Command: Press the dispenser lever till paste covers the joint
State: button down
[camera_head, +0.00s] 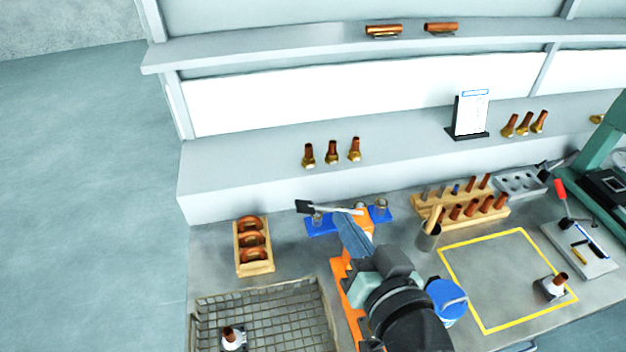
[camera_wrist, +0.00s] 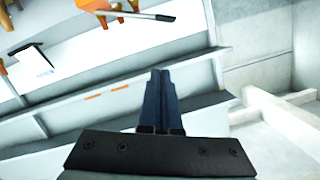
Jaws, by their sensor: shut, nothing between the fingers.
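The dispenser (camera_head: 340,280) is an orange stand, largely hidden behind my arm in the head view. Its lever (camera_head: 332,207) is a pale rod with a black paddle end pointing left; the lever also crosses the top of the wrist view (camera_wrist: 138,15). My gripper (camera_head: 342,218) is shut and empty, with its blue fingers close by the lever rod. I cannot tell whether they touch. In the wrist view the fingertips (camera_wrist: 162,71) are together, below the lever in the picture. I see no joint under the dispenser; my arm covers that area.
A wire basket (camera_head: 328,300) holds a copper piece in a white holder (camera_head: 232,338). A wooden tray of copper parts (camera_head: 254,268) stands behind it. The yellow-outlined area (camera_head: 500,275) is mostly clear.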

jog(key=shift+s+r+p, duration=0.15)
jog(key=shift+s+p, duration=0.15)
jog(key=shift+p, duration=0.05)
jog(key=p, duration=0.4)
send_over(332, 210)
jog(key=s+a, duration=0.3)
notch_tip(332, 210, down, 5)
jog(key=shift+a+f+p, duration=0.25)
jog(key=shift+f+p, duration=0.05)
jog(key=shift+f, duration=0.15)
jog(key=shift+f, duration=0.15)
